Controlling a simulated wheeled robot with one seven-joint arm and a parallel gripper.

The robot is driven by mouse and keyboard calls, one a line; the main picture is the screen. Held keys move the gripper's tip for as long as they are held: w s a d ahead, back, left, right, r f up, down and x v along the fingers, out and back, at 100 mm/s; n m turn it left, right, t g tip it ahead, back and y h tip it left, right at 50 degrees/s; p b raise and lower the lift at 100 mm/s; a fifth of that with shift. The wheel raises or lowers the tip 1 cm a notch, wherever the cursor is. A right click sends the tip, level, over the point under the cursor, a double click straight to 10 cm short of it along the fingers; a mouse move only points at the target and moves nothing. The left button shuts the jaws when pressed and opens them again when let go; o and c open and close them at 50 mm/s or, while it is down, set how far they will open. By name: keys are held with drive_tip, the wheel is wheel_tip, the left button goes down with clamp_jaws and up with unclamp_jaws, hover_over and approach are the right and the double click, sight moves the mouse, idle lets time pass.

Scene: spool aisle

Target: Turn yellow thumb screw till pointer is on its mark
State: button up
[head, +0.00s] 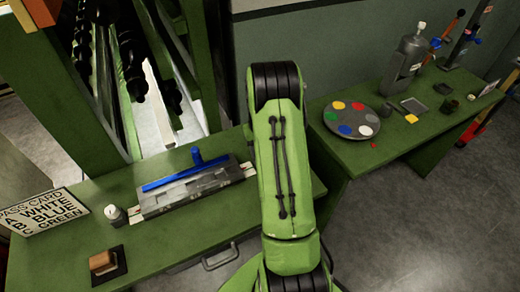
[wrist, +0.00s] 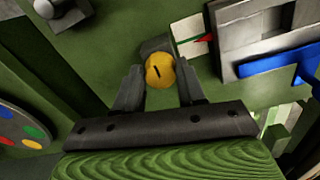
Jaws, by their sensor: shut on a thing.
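The yellow thumb screw (wrist: 159,70) is a rounded knob with a dark line on its face, in the upper middle of the wrist view. My gripper (wrist: 160,77) is shut on it, with one dark finger on each side. A small red pointer (wrist: 208,38) lies by a white strip (wrist: 187,40) to the right of the screw. I cannot tell from here whether the pointer is on its mark. In the head view my green arm hides the screw and gripper.
In the head view a grey fixture (head: 190,190) with a blue bar (head: 180,176) is on the left green bench. A pass card (head: 42,212) stands at that bench's left. A paint palette (head: 351,119) and a bottle (head: 408,55) are on the right bench.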

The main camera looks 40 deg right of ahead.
idle(0.4)
drive_tip(key=o, duration=1.1)
drive_tip(key=shift+c, duration=0.2)
drive_tip(key=shift+r, duration=0.15)
wheel_tip(320, 180, up, 16)
drive_tip(key=p, duration=0.2)
drive_tip(key=shift+f, duration=0.2)
